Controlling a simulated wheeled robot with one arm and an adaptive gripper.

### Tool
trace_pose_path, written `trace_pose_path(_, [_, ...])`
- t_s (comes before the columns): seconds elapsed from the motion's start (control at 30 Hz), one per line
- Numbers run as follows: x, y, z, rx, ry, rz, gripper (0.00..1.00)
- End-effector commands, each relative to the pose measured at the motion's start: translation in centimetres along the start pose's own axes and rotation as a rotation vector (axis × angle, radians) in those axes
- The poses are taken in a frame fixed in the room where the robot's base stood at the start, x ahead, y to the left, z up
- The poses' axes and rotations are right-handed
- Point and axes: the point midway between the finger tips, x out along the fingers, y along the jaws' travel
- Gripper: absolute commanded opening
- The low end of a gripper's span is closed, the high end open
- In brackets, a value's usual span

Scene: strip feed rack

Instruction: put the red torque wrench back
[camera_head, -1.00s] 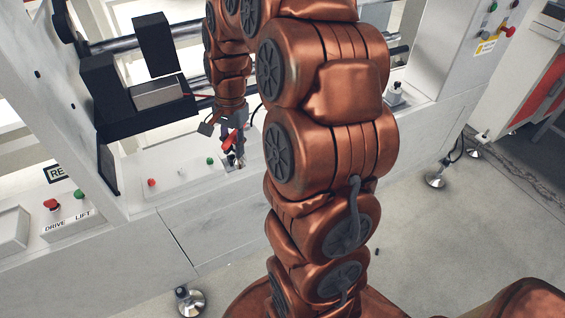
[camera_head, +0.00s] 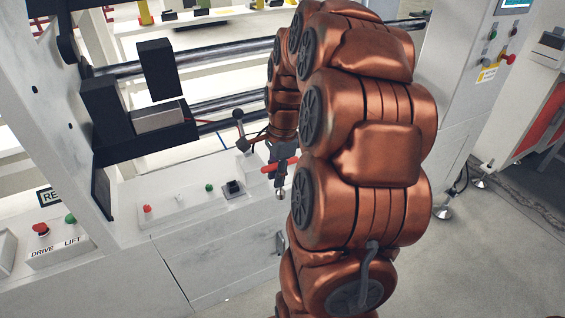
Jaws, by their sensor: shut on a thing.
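The red torque wrench (camera_head: 269,169) is in my gripper (camera_head: 281,158), at the end of my copper-coloured arm. Red parts of it show on both sides of the dark fingers, and a silver end (camera_head: 280,193) hangs just below them. The gripper is shut on it, in front of the right part of the white ledge. My arm links hide what lies to the right of it. A small dark square fitting (camera_head: 233,188) is on the ledge to the left of the gripper, apart from the wrench.
A red button (camera_head: 147,209) and a green button (camera_head: 209,188) stand on the white ledge. A black bracket with a grey block (camera_head: 157,117) juts out at the left. A dark ball-topped lever (camera_head: 238,115) stands close behind the gripper.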

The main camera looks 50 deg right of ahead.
Motion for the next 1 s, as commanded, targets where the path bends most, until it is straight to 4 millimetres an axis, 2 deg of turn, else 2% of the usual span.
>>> trace_pose_path(0.2, [0.0,-2.9,-1.9,0.0,0.0,-0.002,0.0])
trace_pose_path(0.6, [0.1,-7.5,-5.2,-0.001,0.001,-0.002,0.0])
trace_pose_path(0.87, [0.3,-8.4,-5.9,-0.001,0.001,0.0,0.0])
trace_pose_path(1.0, [1.6,-8.3,-6.0,-0.001,-0.001,0.003,0.0])
